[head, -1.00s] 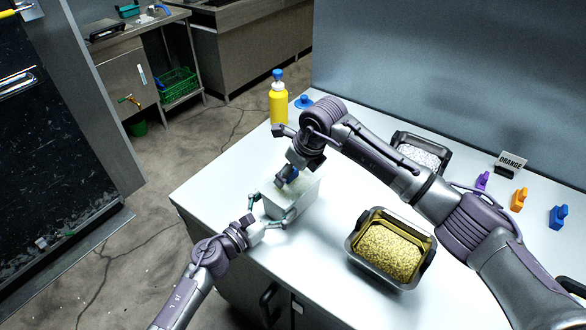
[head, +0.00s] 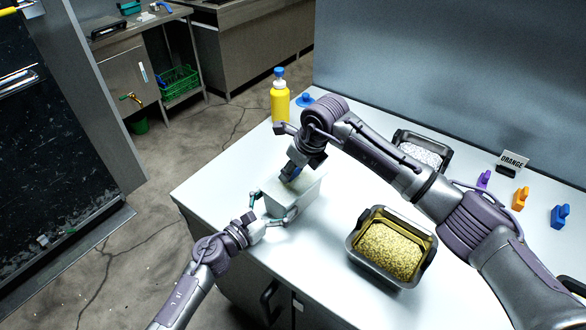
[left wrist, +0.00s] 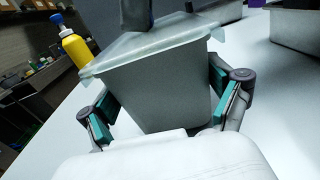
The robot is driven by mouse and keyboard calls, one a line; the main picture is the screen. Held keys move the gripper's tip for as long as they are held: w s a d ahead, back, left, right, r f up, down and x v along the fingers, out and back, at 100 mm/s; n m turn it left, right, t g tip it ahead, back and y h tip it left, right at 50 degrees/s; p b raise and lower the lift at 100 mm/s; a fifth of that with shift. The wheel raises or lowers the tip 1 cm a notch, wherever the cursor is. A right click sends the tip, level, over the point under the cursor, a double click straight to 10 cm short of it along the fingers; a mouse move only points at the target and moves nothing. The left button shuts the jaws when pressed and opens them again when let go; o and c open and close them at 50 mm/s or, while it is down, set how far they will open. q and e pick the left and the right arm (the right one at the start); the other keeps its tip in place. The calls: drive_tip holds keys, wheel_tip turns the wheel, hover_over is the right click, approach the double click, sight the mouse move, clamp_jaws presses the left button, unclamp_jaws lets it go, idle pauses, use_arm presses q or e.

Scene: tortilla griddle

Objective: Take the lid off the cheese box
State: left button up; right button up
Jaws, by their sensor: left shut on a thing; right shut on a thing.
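The cheese box (head: 292,205) is a pale, whitish box near the left end of the white table. Its pale lid (left wrist: 150,45) lies over the top in the left wrist view, with no clear gap visible. My left gripper (head: 272,212) is shut on the box, its teal-padded fingers against two opposite sides, which also shows in the left wrist view (left wrist: 165,112). My right gripper (head: 290,173) comes down from above and is shut on the lid's blue handle (head: 296,171). The gripper and arm hide much of the handle and lid.
A yellow bottle (head: 280,103) and a blue-handled lid (head: 305,100) stand behind the box. A dark tray of yellow food (head: 424,255) is to the right; a tray of white food (head: 441,145) is farther back.

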drive_tip(key=shift+r, duration=0.2)
drive_tip(key=shift+r, duration=0.9)
drive_tip(key=shift+r, duration=0.1)
drive_tip(key=shift+r, duration=1.9)
use_arm(q)
drive_tip(key=o, duration=1.4)
drive_tip(key=shift+s+a, duration=0.1)
drive_tip(key=v, duration=1.1)
drive_tip(key=shift+s+a, duration=0.3)
